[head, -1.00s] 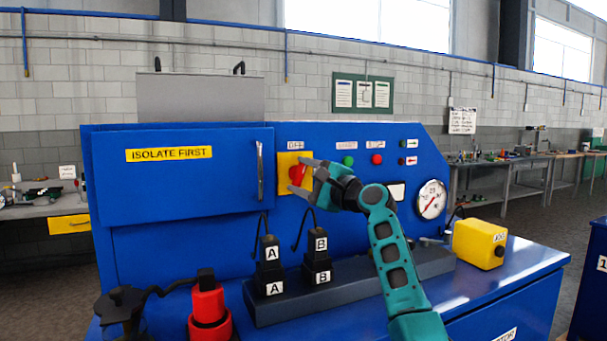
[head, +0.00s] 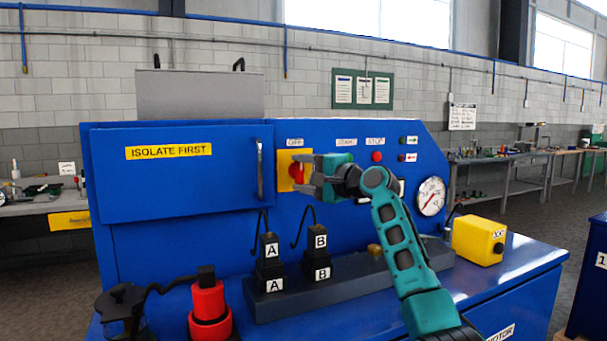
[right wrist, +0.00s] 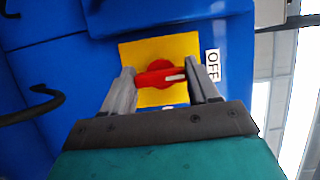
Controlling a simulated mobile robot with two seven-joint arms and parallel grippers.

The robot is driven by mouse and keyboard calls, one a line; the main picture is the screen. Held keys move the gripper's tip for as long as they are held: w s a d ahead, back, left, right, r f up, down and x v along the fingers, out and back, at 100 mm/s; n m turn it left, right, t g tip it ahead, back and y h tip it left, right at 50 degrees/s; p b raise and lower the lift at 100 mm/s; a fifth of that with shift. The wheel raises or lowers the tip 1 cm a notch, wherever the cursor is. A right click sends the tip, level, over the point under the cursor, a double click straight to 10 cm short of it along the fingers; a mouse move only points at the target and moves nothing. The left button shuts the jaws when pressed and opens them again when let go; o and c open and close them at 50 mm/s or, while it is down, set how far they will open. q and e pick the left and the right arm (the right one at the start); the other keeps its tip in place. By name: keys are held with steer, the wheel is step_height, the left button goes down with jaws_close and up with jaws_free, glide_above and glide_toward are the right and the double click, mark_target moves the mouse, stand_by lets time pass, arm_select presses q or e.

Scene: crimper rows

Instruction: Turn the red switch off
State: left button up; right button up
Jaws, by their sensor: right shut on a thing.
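The red switch (head: 296,172) sits on a yellow plate (head: 283,183) on the front of the blue cabinet, below an OFF label (head: 295,142). It also shows in the right wrist view (right wrist: 160,75), where its handle lies across the yellow plate with its white-marked end towards the OFF label (right wrist: 212,65). My right gripper (head: 303,173) is shut on the handle, with one finger at each end of it. The fingers hide part of the switch in the head view. My left gripper is not in view.
A cabinet door (head: 180,178) marked ISOLATE FIRST, with a vertical handle, is left of the switch. Black plugs A (head: 270,262) and B (head: 318,256) stand below with their cables. A red-and-black part (head: 209,308) and a yellow box (head: 479,241) are on the bench.

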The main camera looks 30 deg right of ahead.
steer(key=o, duration=1.1)
steer(key=shift+c, duration=0.2)
steer(key=shift+s, duration=0.1)
steer(key=b+v, duration=0.2)
steer(key=v, duration=1)
steer(key=shift+s+d, duration=0.15)
steer(key=shift+s, duration=0.15)
